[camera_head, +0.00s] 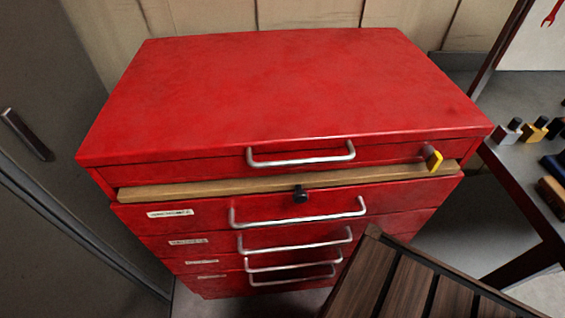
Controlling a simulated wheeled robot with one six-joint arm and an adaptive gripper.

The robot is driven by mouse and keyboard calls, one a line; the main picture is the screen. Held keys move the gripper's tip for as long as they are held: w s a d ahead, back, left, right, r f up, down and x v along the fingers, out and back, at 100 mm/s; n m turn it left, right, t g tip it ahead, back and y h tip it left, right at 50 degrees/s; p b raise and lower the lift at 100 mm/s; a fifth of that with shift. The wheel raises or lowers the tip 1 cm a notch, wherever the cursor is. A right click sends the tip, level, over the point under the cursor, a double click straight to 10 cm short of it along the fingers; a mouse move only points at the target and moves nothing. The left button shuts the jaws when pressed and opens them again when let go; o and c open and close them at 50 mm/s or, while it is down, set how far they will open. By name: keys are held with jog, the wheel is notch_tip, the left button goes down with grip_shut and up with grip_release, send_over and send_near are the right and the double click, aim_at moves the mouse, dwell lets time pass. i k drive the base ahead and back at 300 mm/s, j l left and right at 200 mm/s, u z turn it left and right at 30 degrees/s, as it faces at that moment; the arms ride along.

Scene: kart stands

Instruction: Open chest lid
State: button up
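A red tool chest (165,225) stands in the middle of the head camera view. Its flat red lid (280,85) is down on top. A silver bar handle (300,160) runs along the lid's front edge. A yellow tab (433,159), possibly a key, sticks out at the right of that front edge. My gripper is not in view.
Several drawers with silver handles (297,219) lie below. A dark slatted wooden surface (400,285) is at the lower right. A bench (505,160) with small items stands right. A grey door-like panel (40,190) is at left. A panelled wall (300,14) is behind the chest.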

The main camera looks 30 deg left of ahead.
aim_at(248, 93)
jog(key=j+u, duration=0.1)
jog(key=u, duration=1.15)
jog(key=k+l+z, duration=0.1)
jog(key=l, duration=0.2)
jog(key=k+l+z, duration=0.25)
jog(key=l, duration=0.35)
jog(key=k, duration=0.1)
